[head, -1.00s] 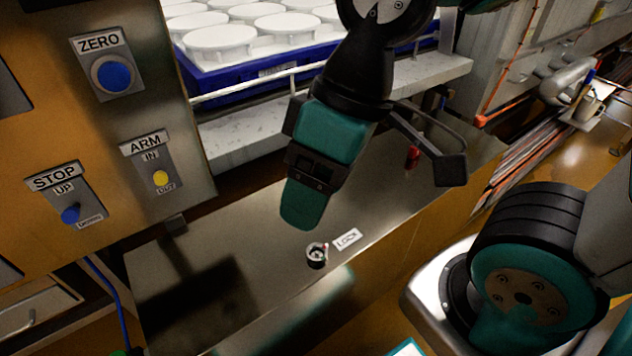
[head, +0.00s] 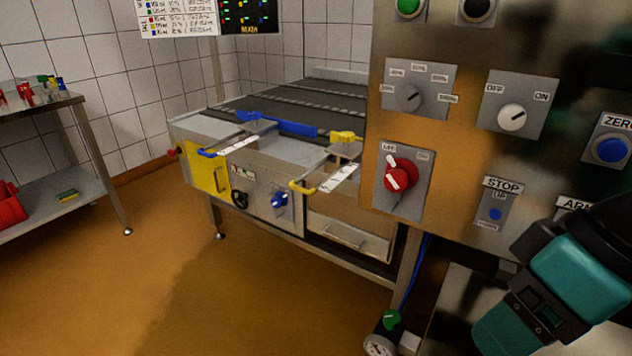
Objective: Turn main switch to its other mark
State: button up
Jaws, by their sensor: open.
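A red rotary switch (head: 401,175) with white marks on its handle sits on a grey plate on the brass-coloured panel. Its plate has a small label at upper left and one at upper right, too blurred to read surely. No label in view says main switch. A white knob (head: 512,117) between OFF and ON marks sits above and to the right of it.
Beside the red switch are the blue STOP knob (head: 495,214), the blue ZERO button (head: 611,149) and a grey selector dial (head: 409,97). A conveyor table (head: 290,150) with yellow and blue handles stands left of the panel. Open floor lies at left.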

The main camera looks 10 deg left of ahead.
aim_at(401, 174)
jog(key=z, duration=2.5)
jog(key=k, duration=1.7)
jog(key=u, duration=2.15)
